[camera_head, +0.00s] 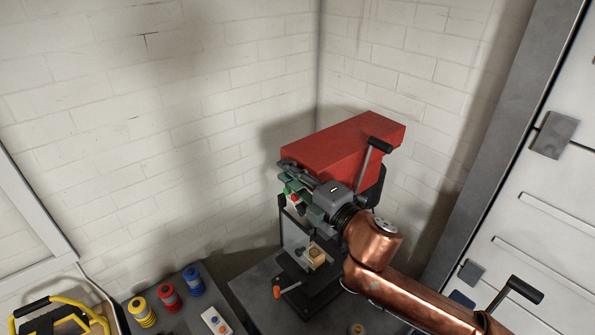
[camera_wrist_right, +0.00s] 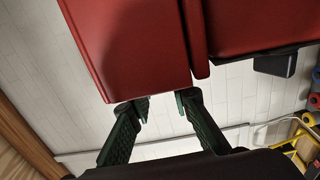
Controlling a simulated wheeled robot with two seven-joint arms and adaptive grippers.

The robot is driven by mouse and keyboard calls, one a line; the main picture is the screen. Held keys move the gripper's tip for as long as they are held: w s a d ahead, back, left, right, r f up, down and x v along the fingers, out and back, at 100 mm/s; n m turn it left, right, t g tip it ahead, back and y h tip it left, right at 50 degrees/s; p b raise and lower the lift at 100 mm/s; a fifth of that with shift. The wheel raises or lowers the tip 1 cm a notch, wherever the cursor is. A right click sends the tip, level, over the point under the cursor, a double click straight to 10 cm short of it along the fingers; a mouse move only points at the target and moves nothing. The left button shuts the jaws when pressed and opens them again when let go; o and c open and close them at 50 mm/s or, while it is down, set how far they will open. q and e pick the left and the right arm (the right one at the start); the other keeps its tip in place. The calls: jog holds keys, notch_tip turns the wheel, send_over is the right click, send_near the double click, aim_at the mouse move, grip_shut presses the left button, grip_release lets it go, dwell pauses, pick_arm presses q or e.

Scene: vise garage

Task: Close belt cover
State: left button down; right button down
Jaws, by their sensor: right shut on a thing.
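The red belt cover (camera_head: 340,150) sits on top of the drill press by the wall corner. In the right wrist view its red panel (camera_wrist_right: 130,45) fills the top, with a narrow seam between it and another red part (camera_wrist_right: 245,22). My right gripper (camera_head: 303,190) is at the cover's front left end; in the right wrist view its two green fingers (camera_wrist_right: 163,102) stand a little apart with their tips at the panel's lower edge, shut on it. The exact contact is partly hidden. My left gripper is not in view.
The drill press handle (camera_head: 372,160) sticks up beside the cover. Below, a wooden block (camera_head: 316,255) lies on the press table. Coloured spools (camera_head: 168,297) and a yellow-handled item (camera_head: 62,312) stand at lower left. A metal cabinet (camera_head: 530,200) is at right.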

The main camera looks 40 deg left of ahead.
jog(key=shift+f, duration=0.55)
jog(key=c, duration=2)
grip_release()
jog(key=shift+o, duration=1)
jog(key=shift+r, duration=0.15)
jog(key=shift+d+r, duration=0.1)
jog(key=shift+d, duration=0.25)
jog(key=s+d, duration=0.2)
jog(key=d, duration=0.9)
jog(key=shift+s, duration=0.15)
